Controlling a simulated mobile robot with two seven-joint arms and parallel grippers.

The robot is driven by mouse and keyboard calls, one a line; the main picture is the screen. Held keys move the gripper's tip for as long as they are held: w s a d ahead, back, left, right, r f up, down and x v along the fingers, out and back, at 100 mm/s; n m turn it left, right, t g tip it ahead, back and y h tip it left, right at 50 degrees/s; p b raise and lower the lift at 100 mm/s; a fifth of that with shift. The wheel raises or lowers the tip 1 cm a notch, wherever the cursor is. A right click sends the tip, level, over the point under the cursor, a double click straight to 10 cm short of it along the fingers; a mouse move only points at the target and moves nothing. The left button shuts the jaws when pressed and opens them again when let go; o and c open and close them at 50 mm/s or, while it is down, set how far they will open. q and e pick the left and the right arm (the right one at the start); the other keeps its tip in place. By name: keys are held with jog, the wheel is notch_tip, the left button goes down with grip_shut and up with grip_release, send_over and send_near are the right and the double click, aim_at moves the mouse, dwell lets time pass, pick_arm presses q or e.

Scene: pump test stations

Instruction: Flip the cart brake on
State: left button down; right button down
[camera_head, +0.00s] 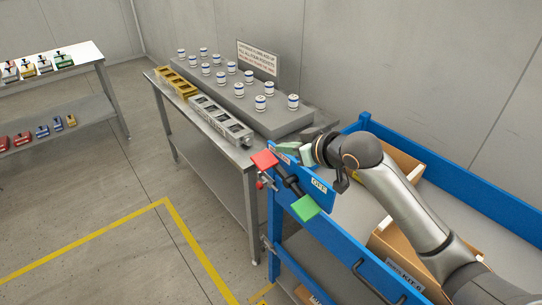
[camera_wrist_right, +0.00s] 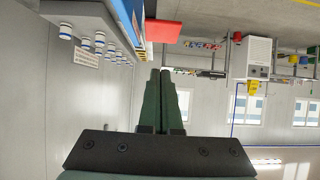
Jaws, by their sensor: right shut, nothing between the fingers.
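The blue cart (camera_head: 365,262) stands at the right. On its near corner is a blue plate with a white label (camera_head: 319,185). A dark brake bar (camera_head: 292,185) there carries a red pad (camera_head: 264,159) at its upper left end and a green pad (camera_head: 305,208) at its lower right end. My right gripper (camera_head: 283,149) is shut and empty, just above and right of the red pad. In the wrist view its shut fingers (camera_wrist_right: 163,72) point toward the red pad (camera_wrist_right: 177,30); I cannot tell whether they touch. My left gripper is not in view.
A metal table (camera_head: 215,150) left of the cart holds white cylinders (camera_head: 260,103) on a grey block, with grey and yellow fixtures along its front. Cardboard boxes (camera_head: 402,163) lie in the cart. The floor at the left, with a yellow line (camera_head: 90,237), is clear.

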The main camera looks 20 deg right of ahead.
aim_at(263, 156)
jog(key=w+f, duration=0.1)
jog(key=f, duration=0.1)
jog(key=w+a+f, duration=0.1)
jog(key=w, duration=0.1)
jog(key=w+f, duration=0.2)
jog(key=shift+a+f, duration=0.3)
jog(key=shift+a, duration=0.1)
jog(key=shift+w+f+p, duration=0.1)
jog(key=shift+f+p, duration=0.2)
jog(key=shift+f, duration=0.15)
jog(key=shift+w, duration=0.1)
